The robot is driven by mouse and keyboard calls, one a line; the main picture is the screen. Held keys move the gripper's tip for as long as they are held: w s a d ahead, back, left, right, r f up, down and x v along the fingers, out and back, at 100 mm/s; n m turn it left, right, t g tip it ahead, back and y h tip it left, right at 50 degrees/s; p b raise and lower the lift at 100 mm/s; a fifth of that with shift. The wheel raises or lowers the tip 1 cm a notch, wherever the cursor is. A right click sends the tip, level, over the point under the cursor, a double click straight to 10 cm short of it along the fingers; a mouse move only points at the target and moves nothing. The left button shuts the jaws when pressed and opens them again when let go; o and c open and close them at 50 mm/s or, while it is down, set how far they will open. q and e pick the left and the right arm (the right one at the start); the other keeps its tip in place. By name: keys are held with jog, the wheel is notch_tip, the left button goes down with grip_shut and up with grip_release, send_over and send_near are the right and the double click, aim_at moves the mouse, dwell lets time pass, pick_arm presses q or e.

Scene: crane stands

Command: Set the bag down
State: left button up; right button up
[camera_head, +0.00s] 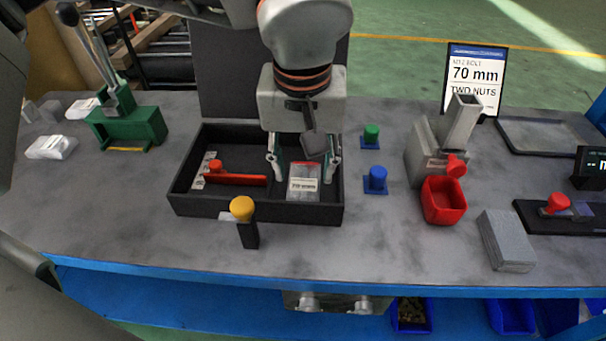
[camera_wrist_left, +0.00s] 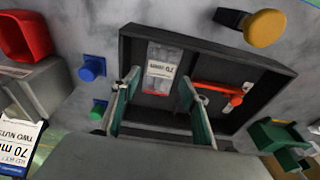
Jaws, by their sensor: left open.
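The small clear bag (camera_head: 304,184) has a white label and lies in the right part of a black tray (camera_head: 262,213). In the left wrist view the bag (camera_wrist_left: 164,70) lies on the tray floor, its label reading 70 mm. My left gripper (camera_head: 302,174) is over the tray just behind the bag, its fingers spread wide. In the left wrist view the open fingers (camera_wrist_left: 163,86) stand to either side of the bag with visible gaps, not clamped on it. My right gripper is not in view.
An orange-red handled piece (camera_head: 235,179) lies left of the bag in the tray. A yellow knob (camera_head: 242,208) stands at the tray's front. Blue (camera_head: 376,178) and green (camera_head: 371,135) buttons and a red bin (camera_head: 443,201) stand to the right. The front left table is clear.

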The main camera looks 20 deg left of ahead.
aim_at(303, 189)
pick_arm(q)
notch_tip(303, 189, up, 8)
jog(key=s+p, duration=0.1)
jog(key=shift+d+r, duration=0.2)
jog(key=shift+r, duration=0.05)
jog(key=shift+s, duration=0.15)
